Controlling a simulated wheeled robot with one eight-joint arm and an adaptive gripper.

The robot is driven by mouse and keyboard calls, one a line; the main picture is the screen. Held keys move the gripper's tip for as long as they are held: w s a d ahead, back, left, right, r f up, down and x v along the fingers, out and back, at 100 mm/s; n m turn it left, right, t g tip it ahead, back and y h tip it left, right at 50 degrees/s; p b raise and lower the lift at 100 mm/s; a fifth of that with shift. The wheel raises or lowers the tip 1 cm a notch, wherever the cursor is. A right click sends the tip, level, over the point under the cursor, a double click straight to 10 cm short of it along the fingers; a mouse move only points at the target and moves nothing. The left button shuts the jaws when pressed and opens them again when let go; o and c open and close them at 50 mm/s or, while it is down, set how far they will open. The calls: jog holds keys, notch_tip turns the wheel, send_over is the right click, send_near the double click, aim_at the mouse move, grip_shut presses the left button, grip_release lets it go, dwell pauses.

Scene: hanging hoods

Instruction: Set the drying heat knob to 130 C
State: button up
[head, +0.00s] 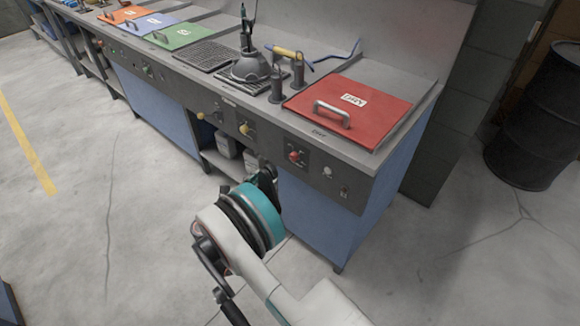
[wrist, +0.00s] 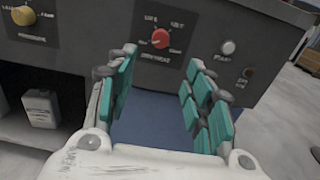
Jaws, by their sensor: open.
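A red knob (wrist: 160,38) with dial markings around it sits on the dark front panel, under the red lid marked DRY; it also shows in the head view (head: 294,157). The small label below it and the dial numbers are too blurred to read, so I cannot tell its setting. My gripper (wrist: 160,62) is open and empty, its teal-padded fingers spread left and right, with the knob visible just beyond and above the gap. The fingers do not appear to touch the knob. In the head view, my wrist partly hides my gripper (head: 267,180).
A yellow knob (wrist: 23,15) is to the left on the panel. A pale round button (wrist: 228,48) and a small dark red switch (wrist: 247,73) are to the right. The red lid (head: 350,108) lies on the counter above. The floor in front is clear.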

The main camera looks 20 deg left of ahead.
aim_at(292, 159)
jog(key=b+x, duration=0.1)
jog(key=x, duration=1.2)
jog(key=shift+w+d+r, duration=0.15)
jog(key=shift+w, duration=0.15)
jog(key=c, duration=1.1)
